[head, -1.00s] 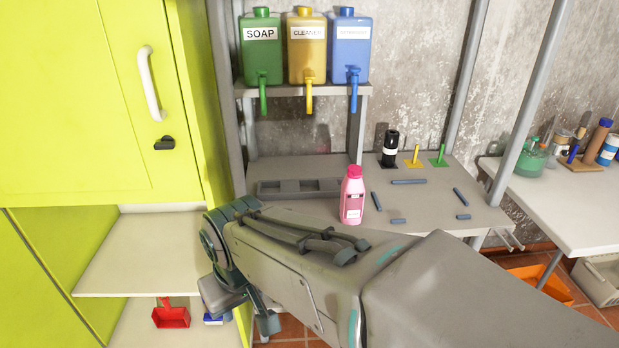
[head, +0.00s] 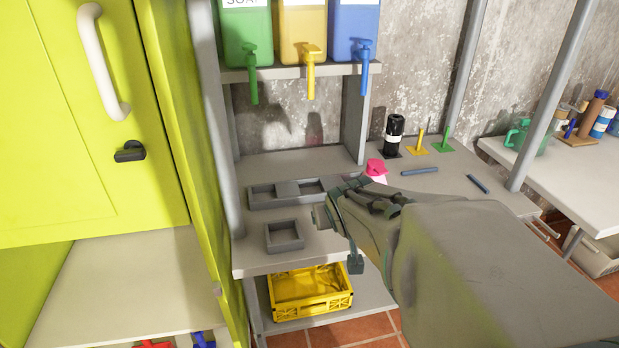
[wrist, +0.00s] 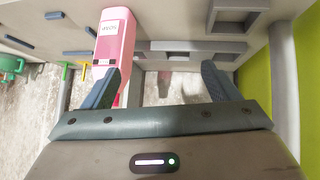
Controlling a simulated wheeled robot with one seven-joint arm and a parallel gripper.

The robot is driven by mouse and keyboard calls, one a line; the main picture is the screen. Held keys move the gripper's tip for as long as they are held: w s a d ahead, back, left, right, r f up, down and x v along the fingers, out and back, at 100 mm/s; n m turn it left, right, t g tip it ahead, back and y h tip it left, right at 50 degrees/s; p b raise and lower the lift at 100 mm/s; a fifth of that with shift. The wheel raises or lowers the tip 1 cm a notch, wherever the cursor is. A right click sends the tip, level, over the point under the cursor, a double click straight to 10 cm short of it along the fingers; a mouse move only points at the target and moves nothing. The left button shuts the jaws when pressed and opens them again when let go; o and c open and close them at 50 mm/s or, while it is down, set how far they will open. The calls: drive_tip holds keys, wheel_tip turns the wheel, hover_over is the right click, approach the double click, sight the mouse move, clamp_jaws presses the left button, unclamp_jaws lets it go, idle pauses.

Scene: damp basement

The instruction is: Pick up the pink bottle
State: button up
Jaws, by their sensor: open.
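The pink bottle (head: 376,167) stands on the grey bench in the head view. Only its darker pink cap and a sliver of its shoulder show, and my arm hides the rest. In the wrist view the pink bottle (wrist: 116,42) is at the upper left, with a white label and its lower part behind the left finger. My gripper (head: 336,240) is above the front of the bench, left of the bottle. In the wrist view my gripper (wrist: 160,84) has its fingers wide apart with nothing between them. The bottle lies toward the left finger; I cannot tell if they touch.
A long grey tray (head: 262,203) and a small square tray (head: 284,247) lie on the bench. A black bottle (head: 394,134) stands behind. Green (head: 246,40), yellow (head: 303,40) and blue (head: 353,40) dispensers hang over the bench. A green cabinet (head: 80,130) borders the left.

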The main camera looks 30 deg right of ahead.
drive_tip(key=shift+s+d+f+n+t+b, duration=0.25)
drive_tip(key=shift+s+d+f+t+b, duration=0.65)
drive_tip(key=shift+d+f+t+b, duration=1.85)
drive_tip(key=shift+s+d+f+n+t+b, duration=0.25)
drive_tip(key=shift+s+d+f+t+b, duration=0.85)
drive_tip(key=shift+d+t+b, duration=1.85)
drive_tip(key=shift+g+y, duration=0.4)
drive_tip(key=shift+g, duration=0.4)
drive_tip(key=w, duration=0.2)
drive_tip(key=w+d+p, duration=0.1)
drive_tip(key=w, duration=0.2)
drive_tip(key=w+d+p, duration=0.1)
drive_tip(key=w, duration=0.1)
drive_tip(key=shift+w+d+f, duration=0.2)
drive_tip(key=shift+w+f, duration=0.1)
drive_tip(key=shift+f, duration=0.1)
drive_tip(key=shift+w+d+b, duration=0.1)
drive_tip(key=shift+w+d, duration=0.1)
drive_tip(key=shift+w, duration=0.75)
drive_tip(key=shift+w+d+b, duration=0.15)
drive_tip(key=shift+w+d, duration=0.05)
drive_tip(key=shift+w, duration=0.8)
drive_tip(key=shift+w+d+b, duration=0.1)
drive_tip(key=shift+w+d, duration=0.1)
drive_tip(key=shift+w, duration=0.75)
drive_tip(key=shift+r, duration=0.1)
drive_tip(key=c, duration=1.2)
